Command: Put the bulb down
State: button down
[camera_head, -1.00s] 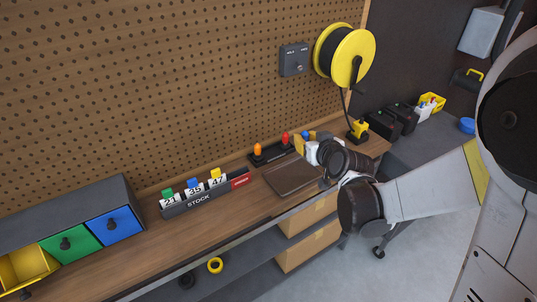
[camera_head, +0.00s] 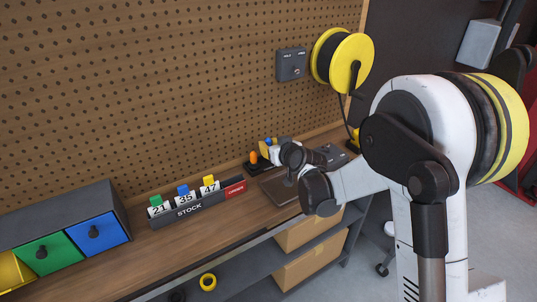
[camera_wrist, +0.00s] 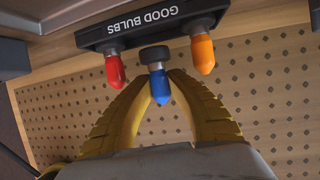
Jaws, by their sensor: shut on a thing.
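My gripper (camera_wrist: 160,78) is shut on the blue bulb (camera_wrist: 158,88), whose dark round base shows past the yellow fingertips. The black GOOD BULBS rack (camera_wrist: 92,38) lies just beyond, with a red bulb (camera_wrist: 115,72) on the left and an orange bulb (camera_wrist: 202,52) on the right in the wrist view. In the head view, my gripper (camera_head: 273,150) is at the rack, beside the orange bulb (camera_head: 253,157); the red one is hidden.
A brown tray (camera_head: 278,190) lies in front of the rack on the wooden bench (camera_head: 215,238). The STOCK holder (camera_head: 190,210) with numbered tags stands to the left. A pegboard wall (camera_head: 150,80) and a yellow cable reel (camera_head: 343,58) are behind.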

jog(key=shift+f+b, duration=0.45)
jog(key=shift+f, duration=0.9)
jog(key=shift+f, duration=0.2)
jog(key=c, duration=1.6)
grip_release()
jog(key=shift+r, duration=0.1)
